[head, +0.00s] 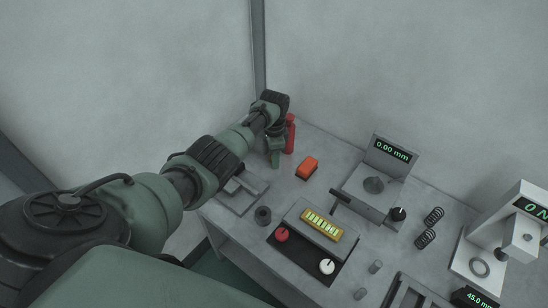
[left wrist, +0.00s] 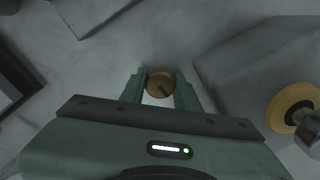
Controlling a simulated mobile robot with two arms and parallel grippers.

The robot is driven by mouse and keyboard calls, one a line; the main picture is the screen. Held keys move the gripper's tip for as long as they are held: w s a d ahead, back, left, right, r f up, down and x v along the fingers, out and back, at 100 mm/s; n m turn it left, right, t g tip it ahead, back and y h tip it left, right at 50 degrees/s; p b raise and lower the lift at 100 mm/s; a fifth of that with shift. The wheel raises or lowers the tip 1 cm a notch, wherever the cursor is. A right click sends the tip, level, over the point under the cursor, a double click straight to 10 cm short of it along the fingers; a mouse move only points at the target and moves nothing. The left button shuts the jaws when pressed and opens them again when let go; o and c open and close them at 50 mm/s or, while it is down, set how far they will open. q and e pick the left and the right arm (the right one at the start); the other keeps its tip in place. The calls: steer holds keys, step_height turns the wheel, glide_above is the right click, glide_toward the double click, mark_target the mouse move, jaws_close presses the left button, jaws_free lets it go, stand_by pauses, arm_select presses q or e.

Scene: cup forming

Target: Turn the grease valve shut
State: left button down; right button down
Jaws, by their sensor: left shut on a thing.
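My left gripper (head: 273,150) is at the far left corner of the bench, pointing down, close beside a red cylinder (head: 291,134). In the left wrist view the two green fingers (left wrist: 160,92) are closed on the sides of a round brass knob with a dark mark across its face, which looks like the grease valve (left wrist: 157,80). In the head view the valve is hidden by the gripper and arm. How far it is turned I cannot tell. My right gripper is not in view.
An orange block (head: 307,167) lies right of my gripper. A grey gauge stand (head: 372,196) reads 0.00 mm. A flat grey fixture (head: 240,193) is in front. A yellow ring-shaped part (left wrist: 292,106) shows at right in the wrist view. Springs (head: 429,228) and a press (head: 497,247) stand farther right.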

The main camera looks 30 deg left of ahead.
arm_select(q)
steer(key=shift+m, duration=0.6)
steer(key=c, duration=1)
jaws_free()
steer(key=shift+c, duration=0.2)
step_height(320, 180, up, 8)
steer(key=shift+f, duration=0.1)
